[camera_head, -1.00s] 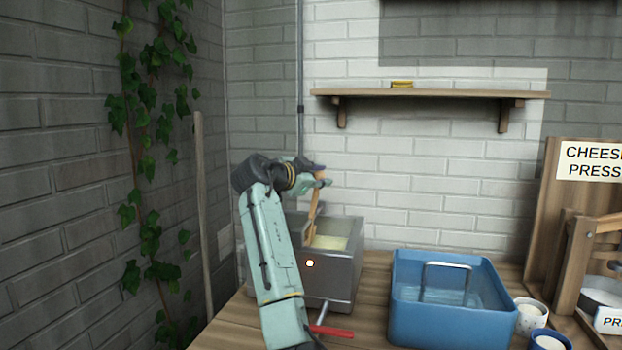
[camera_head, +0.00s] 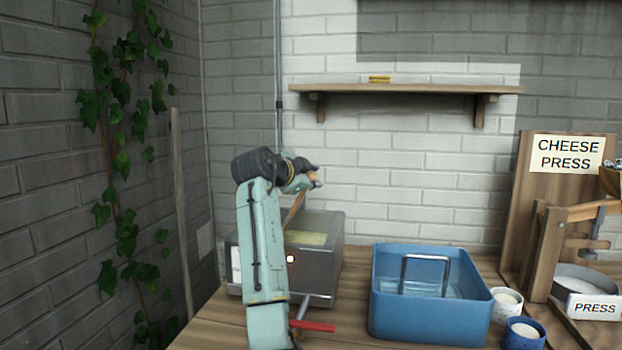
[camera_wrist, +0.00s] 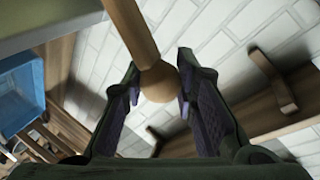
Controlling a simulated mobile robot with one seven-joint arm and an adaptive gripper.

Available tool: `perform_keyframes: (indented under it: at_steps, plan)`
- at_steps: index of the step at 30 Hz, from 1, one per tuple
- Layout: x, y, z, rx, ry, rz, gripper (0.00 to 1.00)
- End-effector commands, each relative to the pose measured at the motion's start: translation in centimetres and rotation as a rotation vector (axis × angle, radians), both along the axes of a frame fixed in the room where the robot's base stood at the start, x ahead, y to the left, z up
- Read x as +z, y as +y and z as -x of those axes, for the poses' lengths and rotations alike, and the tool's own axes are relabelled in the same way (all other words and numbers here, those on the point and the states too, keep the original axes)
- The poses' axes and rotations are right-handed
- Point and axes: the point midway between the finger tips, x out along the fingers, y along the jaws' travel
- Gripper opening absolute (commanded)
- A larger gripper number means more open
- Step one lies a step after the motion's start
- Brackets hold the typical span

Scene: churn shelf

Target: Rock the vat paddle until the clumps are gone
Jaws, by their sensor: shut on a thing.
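The metal vat (camera_head: 318,270) stands on the wooden counter behind my arm, with pale yellow contents (camera_head: 306,238) showing at its top. I cannot make out clumps at this size. The wooden paddle (camera_head: 295,208) rises from the vat, tilted with its top to the right. My gripper (camera_head: 314,178) is at the top of the paddle, above the vat. In the wrist view, the paddle's round wooden knob (camera_wrist: 158,82) sits between the two fingers of my gripper (camera_wrist: 160,95). The paddle's lower end is hidden.
A blue basin (camera_head: 425,315) with a metal handle stands right of the vat. Two small cups (camera_head: 505,303) and the cheese press (camera_head: 560,215) are farther right. A red-handled lever (camera_head: 312,326) sticks out at the vat's front. A wall shelf (camera_head: 400,88) hangs above.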

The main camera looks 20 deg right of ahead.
Motion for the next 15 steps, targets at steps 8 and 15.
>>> perform_keyframes:
  at_steps: [8, 15]
  plan:
    - [0.09, 0.16, -0.06, 0.004, -0.001, 0.001, 0.38]
    - [0.07, 0.1, -0.04, 0.002, 0.0, 0.001, 0.48]
